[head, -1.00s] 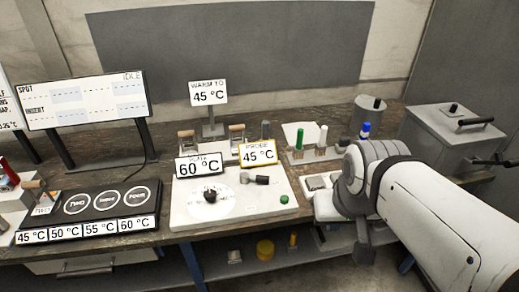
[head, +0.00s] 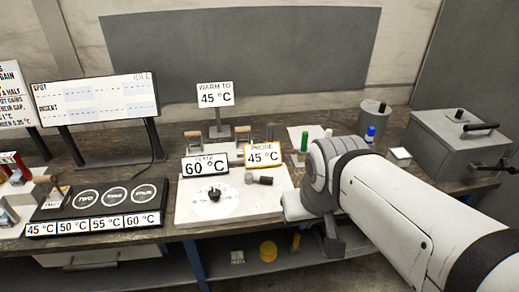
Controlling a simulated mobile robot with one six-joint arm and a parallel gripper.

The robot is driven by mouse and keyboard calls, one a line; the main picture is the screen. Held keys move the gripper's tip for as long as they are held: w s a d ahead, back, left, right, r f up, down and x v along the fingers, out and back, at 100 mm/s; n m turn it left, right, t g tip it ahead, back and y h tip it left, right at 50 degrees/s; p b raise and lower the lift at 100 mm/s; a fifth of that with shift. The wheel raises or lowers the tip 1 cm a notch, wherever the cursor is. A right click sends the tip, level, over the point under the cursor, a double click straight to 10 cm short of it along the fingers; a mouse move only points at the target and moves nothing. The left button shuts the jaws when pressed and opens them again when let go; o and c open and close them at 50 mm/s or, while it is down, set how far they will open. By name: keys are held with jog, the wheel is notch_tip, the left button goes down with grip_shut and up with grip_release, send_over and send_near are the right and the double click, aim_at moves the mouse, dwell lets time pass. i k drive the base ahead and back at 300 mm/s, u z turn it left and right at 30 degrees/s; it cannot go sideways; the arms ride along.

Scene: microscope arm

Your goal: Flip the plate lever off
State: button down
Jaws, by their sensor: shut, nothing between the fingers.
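The white hot plate (head: 188,213) stands on the bench in the head view, left of my arm. A dark lever (head: 265,180) with a grey pivot lies on its right half, pointing right. A black knob (head: 214,195) sits on the round dial at its left half. A 60 °C card (head: 204,167) and a yellow-edged 45 °C card (head: 263,155) stand at its back. My arm comes in from the right. Its white and grey end parts reach the plate's right front corner and cover it. I cannot make out my gripper's fingers.
Green-topped (head: 304,142) and blue-topped (head: 370,133) items stand behind my arm. A grey lidded box (head: 457,143) is at the right. A black panel with round pads (head: 100,207) is at the left. A 45 °C sign (head: 215,95) stands behind the plate.

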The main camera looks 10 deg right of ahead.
aim_at(249, 177)
jog(key=i, duration=0.95)
